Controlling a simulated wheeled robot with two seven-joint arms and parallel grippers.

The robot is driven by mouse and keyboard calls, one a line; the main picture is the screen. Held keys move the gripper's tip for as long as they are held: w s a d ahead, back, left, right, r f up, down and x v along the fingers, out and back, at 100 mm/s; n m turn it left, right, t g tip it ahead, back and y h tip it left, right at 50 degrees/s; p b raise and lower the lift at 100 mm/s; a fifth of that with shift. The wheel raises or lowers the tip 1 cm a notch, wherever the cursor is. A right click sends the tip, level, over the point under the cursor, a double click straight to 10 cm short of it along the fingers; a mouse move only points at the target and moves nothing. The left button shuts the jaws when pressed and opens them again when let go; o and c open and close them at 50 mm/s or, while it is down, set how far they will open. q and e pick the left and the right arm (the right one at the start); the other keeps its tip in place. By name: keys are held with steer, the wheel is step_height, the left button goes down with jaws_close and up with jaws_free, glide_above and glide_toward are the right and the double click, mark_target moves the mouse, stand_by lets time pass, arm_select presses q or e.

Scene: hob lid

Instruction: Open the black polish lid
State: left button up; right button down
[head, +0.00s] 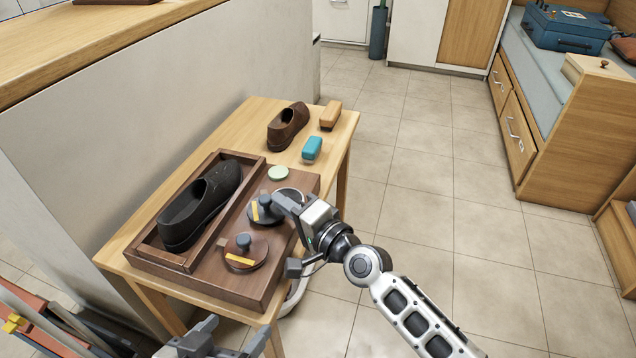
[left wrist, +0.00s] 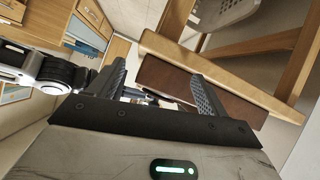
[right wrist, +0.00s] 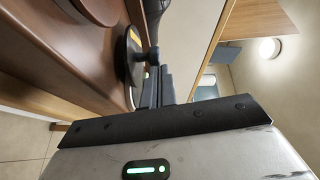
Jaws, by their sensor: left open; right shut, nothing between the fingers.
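The black lid (head: 267,216) has an upright knob and a yellow label, and lies on the brown wooden stand. A pale-edged round shape (head: 291,193) shows beside it, partly hidden by my right gripper (head: 277,203). That gripper is shut and empty, with its fingertips close to the black lid's knob. In the right wrist view the black lid (right wrist: 131,58) and its knob lie just past the shut fingertips (right wrist: 157,82); contact is unclear. A brown lid (head: 245,254) with a knob and yellow label sits nearer. My left gripper (head: 222,338) is open and empty, below the table's near edge.
A black shoe (head: 200,205) lies in a wooden tray (head: 150,250) at left. A pale green disc (head: 278,173), teal block (head: 312,148), brown shoe (head: 288,127) and tan brush (head: 330,115) are farther back. A wall borders the table's left; open floor lies right.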

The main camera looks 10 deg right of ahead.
steer(key=shift+s+a+p, duration=0.2)
steer(key=shift+s+a, duration=0.05)
steer(key=shift+a, duration=0.3)
steer(key=shift+s+a+p, duration=0.15)
steer(key=shift+s+a, duration=0.05)
steer(key=shift+a, duration=0.35)
